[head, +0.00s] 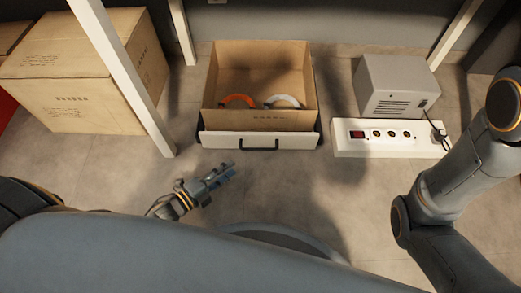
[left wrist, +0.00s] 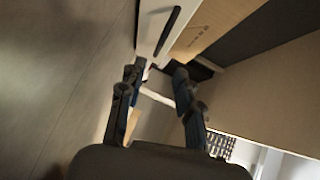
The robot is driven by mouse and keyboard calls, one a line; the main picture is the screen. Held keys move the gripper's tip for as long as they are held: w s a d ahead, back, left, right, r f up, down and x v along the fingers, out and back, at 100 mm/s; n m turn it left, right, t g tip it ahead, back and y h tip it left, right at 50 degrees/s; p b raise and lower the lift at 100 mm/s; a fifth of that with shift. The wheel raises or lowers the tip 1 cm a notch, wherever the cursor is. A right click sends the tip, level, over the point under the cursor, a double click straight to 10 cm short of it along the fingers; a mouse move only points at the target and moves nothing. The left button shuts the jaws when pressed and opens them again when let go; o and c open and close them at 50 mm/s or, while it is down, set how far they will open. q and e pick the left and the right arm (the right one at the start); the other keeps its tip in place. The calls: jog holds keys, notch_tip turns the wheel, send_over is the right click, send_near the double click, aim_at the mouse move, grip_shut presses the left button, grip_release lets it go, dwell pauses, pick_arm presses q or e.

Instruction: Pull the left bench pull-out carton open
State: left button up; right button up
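The pull-out carton (head: 212,85) is an open-topped brown box in the head view. It has a white front panel (head: 222,139) with a black bar handle (head: 273,144). An orange ring (head: 238,99) and a white ring (head: 284,100) lie inside. My left gripper (head: 230,171) is in front of the panel's left part, apart from the handle. In the left wrist view its fingers (left wrist: 155,90) are spread with nothing between them; the handle (left wrist: 167,32) and panel (left wrist: 153,22) lie beyond the fingertips. My right arm shows at the right, but its gripper is out of view.
A white socket strip (head: 385,149) with a grey box-shaped device (head: 392,84) stands right of the carton. A large closed carton (head: 75,90) stands at the left behind a white post (head: 122,75). The floor (head: 290,190) in front of the panel is mostly clear.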

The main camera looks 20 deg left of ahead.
aim_at(257, 149)
pick_arm(q)
jog(key=b+x, duration=0.6)
jog(key=x, duration=0.6)
jog(key=shift+w+f, duration=0.1)
jog(key=shift+w+d, duration=0.25)
jog(key=shift+w, duration=0.15)
grip_shut()
